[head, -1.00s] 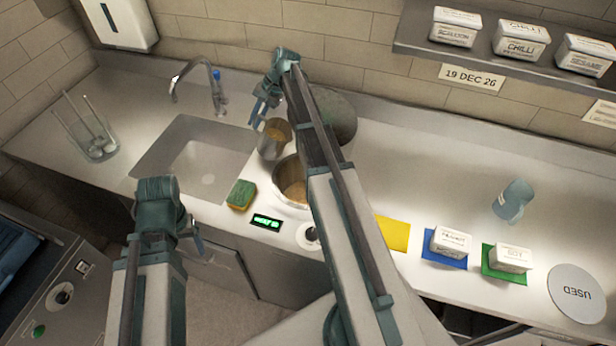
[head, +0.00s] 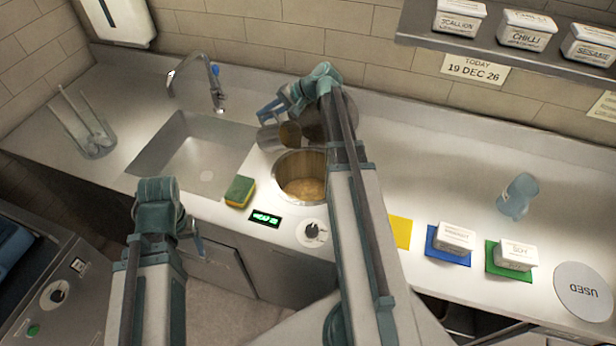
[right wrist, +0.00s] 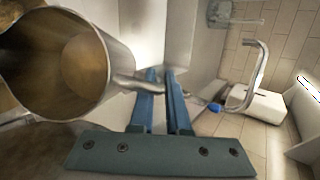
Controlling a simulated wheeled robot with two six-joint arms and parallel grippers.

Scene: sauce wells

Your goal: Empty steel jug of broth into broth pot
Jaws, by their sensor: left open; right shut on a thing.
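The steel jug (head: 270,138) is tilted with its mouth toward the right, above the back left of the broth pot. In the right wrist view the jug (right wrist: 105,55) shows brownish broth inside. My right gripper (head: 268,110) is shut on the jug's handle; its blue fingers (right wrist: 163,100) show in the right wrist view. The broth pot (head: 300,180) is a steel pot set in the counter, with light brown broth in it. No stream between jug and pot can be made out. My left gripper (head: 195,238) is open and empty in front of the counter.
The sink (head: 185,150) with its tap (head: 200,82) lies left of the pot. A green and yellow sponge (head: 239,191) and a green-lit display (head: 265,218) are in front. A dark round lid (head: 346,115) stands behind. Tubs (head: 455,238) on coloured mats are at right.

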